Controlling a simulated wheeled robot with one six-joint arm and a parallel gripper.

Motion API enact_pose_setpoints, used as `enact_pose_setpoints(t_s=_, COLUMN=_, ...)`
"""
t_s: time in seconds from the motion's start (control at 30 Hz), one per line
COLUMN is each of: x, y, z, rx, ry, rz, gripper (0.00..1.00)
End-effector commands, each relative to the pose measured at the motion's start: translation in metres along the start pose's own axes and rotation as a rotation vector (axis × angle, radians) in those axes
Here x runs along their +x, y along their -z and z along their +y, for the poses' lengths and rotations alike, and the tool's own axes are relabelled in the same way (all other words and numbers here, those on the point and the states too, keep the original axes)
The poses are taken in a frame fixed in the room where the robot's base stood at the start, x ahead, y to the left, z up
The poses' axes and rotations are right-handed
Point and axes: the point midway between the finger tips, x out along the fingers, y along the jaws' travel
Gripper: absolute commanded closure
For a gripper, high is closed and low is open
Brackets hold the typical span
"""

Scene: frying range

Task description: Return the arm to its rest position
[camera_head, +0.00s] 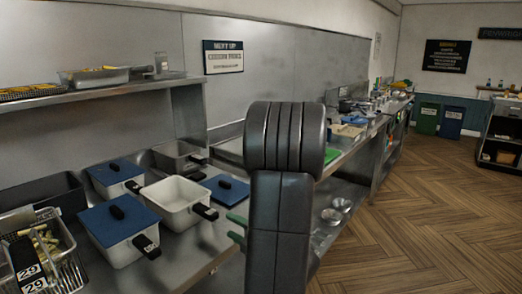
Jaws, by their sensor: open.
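My arm's dark grey links stand upright in the middle of the head view and cover part of the counter. My gripper (237,228) shows only as two green fingertips, one above the other, poking out left from behind the arm. They are apart, with nothing seen between them. The rest of the gripper is hidden behind my arm. The fingertips appear near the counter's front edge, right of a white pan with a black handle (180,204); I cannot tell whether they touch anything.
Blue-lidded pans (119,232) and a wire basket of fries (44,250) crowd the steel counter (196,257) at left. A shelf (100,88) hangs above. Metal bowls (332,216) sit on the lower shelf. Wooden floor (430,215) at right is clear.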

Motion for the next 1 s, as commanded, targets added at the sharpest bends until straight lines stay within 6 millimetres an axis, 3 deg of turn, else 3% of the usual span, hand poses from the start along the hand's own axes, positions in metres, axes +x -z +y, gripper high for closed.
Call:
enact_pose_setpoints(t_s=0.73, x=0.107, y=0.001, z=0.002, rx=0.0, ry=-0.001, rz=0.003, gripper=0.53)
enact_pose_setpoints(t_s=1.0, x=0.123, y=0.0, z=0.002, rx=0.001, ry=-0.001, rz=0.0, gripper=0.53)
